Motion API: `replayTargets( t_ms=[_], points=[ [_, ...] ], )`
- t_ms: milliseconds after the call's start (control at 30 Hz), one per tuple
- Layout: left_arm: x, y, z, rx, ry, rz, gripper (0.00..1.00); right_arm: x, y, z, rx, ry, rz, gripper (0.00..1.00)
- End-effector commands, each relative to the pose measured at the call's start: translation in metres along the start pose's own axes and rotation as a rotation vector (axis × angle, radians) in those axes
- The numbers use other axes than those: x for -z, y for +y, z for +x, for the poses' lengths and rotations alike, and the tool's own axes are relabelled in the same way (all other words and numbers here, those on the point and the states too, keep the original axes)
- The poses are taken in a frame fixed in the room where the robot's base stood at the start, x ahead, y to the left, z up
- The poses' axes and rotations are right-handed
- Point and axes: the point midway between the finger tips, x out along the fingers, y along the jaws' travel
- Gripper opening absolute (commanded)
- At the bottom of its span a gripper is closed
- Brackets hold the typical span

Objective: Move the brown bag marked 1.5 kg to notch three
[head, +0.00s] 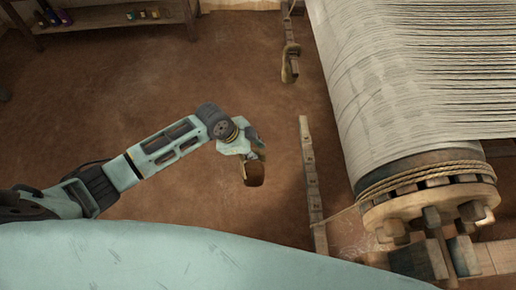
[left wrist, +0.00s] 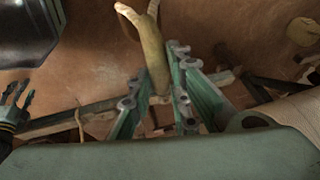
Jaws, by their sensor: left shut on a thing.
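A brown bag (head: 254,174) hangs below my left gripper (head: 254,153) in the head view, clear of the notched wooden bar. My left gripper is shut on it. In the left wrist view a tan, strap-like part of the bag (left wrist: 153,55) runs between the teal fingers and forks at its far end. No weight mark is readable on the bag. The notched wooden bar (head: 310,180) stands to the right of the bag, with several notches along it. I cannot read any notch numbers.
The loom's cloth roll (head: 395,110) and its roped ratchet end (head: 430,195) fill the right side. Another wooden bar with a brown hanging piece (head: 290,65) stands farther back. A low shelf (head: 110,20) with small bottles is at the back left. The brown floor between is clear.

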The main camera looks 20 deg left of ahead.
Motion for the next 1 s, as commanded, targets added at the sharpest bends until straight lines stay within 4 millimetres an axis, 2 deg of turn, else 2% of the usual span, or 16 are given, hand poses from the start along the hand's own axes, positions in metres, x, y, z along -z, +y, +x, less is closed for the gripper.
replayTargets(
  t_ms=[500, 1000],
  points=[
    [-0.028, -0.006, -0.024, 0.008, 0.007, 0.002, 0.0, 0.002, -0.006, -0.014, 0.008, 0.001, 0.002, 0.4],
    [-0.044, -0.007, -0.034, 0.009, 0.009, 0.002, 0.0, 0.002, -0.005, -0.019, 0.006, 0.001, 0.003, 0.4]
  ],
)
